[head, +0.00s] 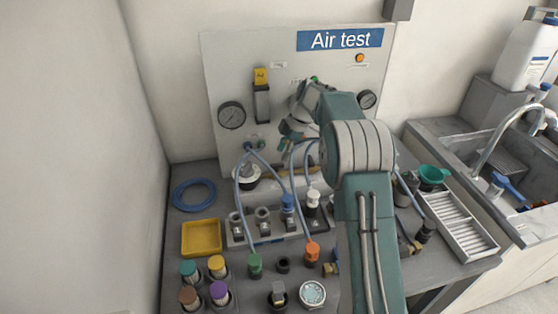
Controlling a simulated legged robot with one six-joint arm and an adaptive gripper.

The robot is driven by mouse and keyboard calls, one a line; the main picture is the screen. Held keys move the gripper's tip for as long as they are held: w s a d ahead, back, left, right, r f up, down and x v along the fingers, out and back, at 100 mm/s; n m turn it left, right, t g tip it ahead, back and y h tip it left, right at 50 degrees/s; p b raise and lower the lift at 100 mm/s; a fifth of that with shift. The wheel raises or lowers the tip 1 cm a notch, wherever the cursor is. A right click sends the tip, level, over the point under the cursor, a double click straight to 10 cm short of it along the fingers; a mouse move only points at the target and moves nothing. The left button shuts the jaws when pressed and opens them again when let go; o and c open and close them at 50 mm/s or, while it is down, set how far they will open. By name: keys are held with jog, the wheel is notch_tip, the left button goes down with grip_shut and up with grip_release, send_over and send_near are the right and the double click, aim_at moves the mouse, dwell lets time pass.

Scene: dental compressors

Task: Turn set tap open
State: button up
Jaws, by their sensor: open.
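The upright panel labelled Air test (222,75) stands at the back of the bench. A yellow-topped fitting (260,78) on a dark body is mounted on its upper left part; I cannot tell whether this is the set tap. My green and grey arm reaches up from the lower right. My gripper (290,134) is open in front of the middle of the panel, right of and below the yellow-topped fitting and apart from it. The arm and gripper hide part of the panel behind them, including any tap there.
Round gauges (231,115) (367,99) flank the gripper. Blue hoses (270,168) loop below it to a row of fittings. A yellow tray (201,238), a blue hose coil (194,195) and several coloured-cap parts cover the bench. A sink (460,143) is at right.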

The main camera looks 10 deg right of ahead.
jog(key=v, duration=0.7)
jog(key=shift+d+r, duration=0.25)
jog(key=shift+r, duration=0.1)
jog(key=s+a+r+m+t+h, duration=0.1)
jog(key=s+a+r+m, duration=0.1)
jog(key=s+r+m, duration=0.5)
jog(key=s+a+r+m+t+h, duration=0.15)
jog(key=s+r, duration=0.35)
jog(key=s, duration=0.6)
jog(key=s+f+m+t+h, duration=0.1)
jog(key=s+f+m, duration=0.2)
jog(key=s, duration=0.8)
jog(key=s+a+f+m+t+h, duration=0.1)
jog(key=s+f+m+t, duration=0.1)
jog(key=s+m, duration=0.4)
jog(key=s+f, duration=0.1)
jog(key=s, duration=0.3)
jog(key=shift+s+a+f+m, duration=0.2)
jog(key=shift+s+m, duration=0.15)
jog(key=shift+s, duration=0.05)
jog(key=shift+o, duration=0.3)
